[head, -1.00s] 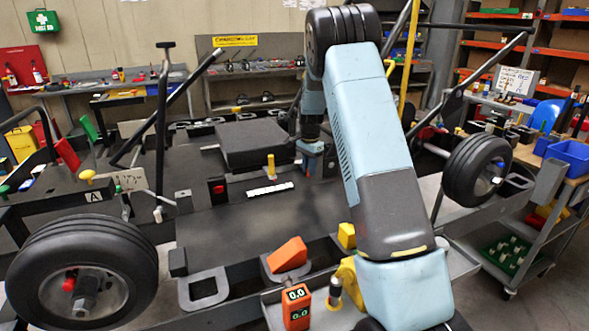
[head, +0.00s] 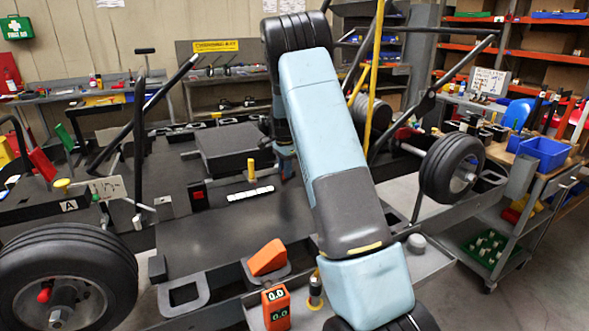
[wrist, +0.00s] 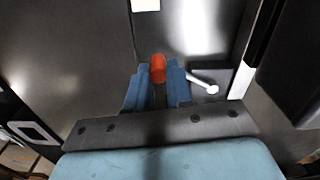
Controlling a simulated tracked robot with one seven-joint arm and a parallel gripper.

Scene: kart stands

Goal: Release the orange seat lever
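The orange seat lever's knob (wrist: 158,68) shows in the wrist view between the two blue fingers of my gripper (wrist: 158,76). The fingers stand close on either side and the knob fills the narrow gap, so my gripper appears shut on it. The knob's lower part and stem are hidden. In the head view my gripper (head: 287,165) points down beside the raised black seat block (head: 225,148), at its right side. The orange lever cannot be made out there.
A white-tipped lever (wrist: 205,85) is just right of the fingers. In the head view, a yellow-topped post (head: 251,170) and a white strip (head: 250,193) are left of my gripper. An orange wedge (head: 268,258) and kart wheels (head: 452,168) are nearer the edges.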

